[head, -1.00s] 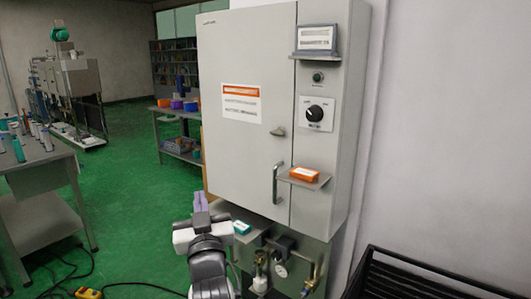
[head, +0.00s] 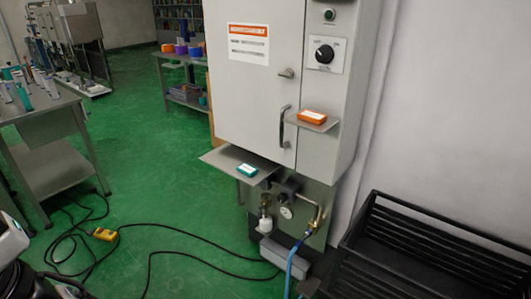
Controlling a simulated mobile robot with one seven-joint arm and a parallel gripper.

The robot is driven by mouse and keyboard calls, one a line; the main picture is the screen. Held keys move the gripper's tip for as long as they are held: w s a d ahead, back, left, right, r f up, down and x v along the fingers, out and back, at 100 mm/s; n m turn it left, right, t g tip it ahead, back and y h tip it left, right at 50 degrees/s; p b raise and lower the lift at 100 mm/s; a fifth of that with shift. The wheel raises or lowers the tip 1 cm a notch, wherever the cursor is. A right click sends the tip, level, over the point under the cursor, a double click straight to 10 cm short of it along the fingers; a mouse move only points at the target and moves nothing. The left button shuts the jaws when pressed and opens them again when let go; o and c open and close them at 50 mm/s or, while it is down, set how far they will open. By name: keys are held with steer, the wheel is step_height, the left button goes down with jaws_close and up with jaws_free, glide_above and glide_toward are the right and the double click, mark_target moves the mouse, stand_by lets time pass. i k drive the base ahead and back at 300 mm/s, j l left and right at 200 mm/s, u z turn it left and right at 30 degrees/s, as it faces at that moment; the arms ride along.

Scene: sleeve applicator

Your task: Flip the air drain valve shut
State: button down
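Air fittings sit on a grey panel (head: 325,190) under the wall cabinet. They include a filter unit with a pale bowl (head: 265,224), a dark regulator body (head: 289,187), a round gauge (head: 286,212) and a brass pipe (head: 318,216). A blue hose (head: 292,262) hangs from the pipe's lower end. The drain valve's lever is too small to make out, so I cannot tell its position. Only a white and black piece of my arm (head: 10,238) shows at the left edge. My gripper is out of view, and nothing of mine touches the fittings.
The cabinet (head: 250,100) has a shelf with an orange box (head: 312,116). A lower shelf (head: 222,160) holds a teal box (head: 247,170). A black slatted crate (head: 425,245) stands at right. Cables and a yellow box (head: 105,234) lie on the green floor. A bench (head: 60,165) stands left.

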mark_target(260, 208)
steer(key=i+j, duration=0.25)
steer(key=i, duration=0.25)
steer(key=i+j, duration=0.2)
steer(key=i, duration=0.3)
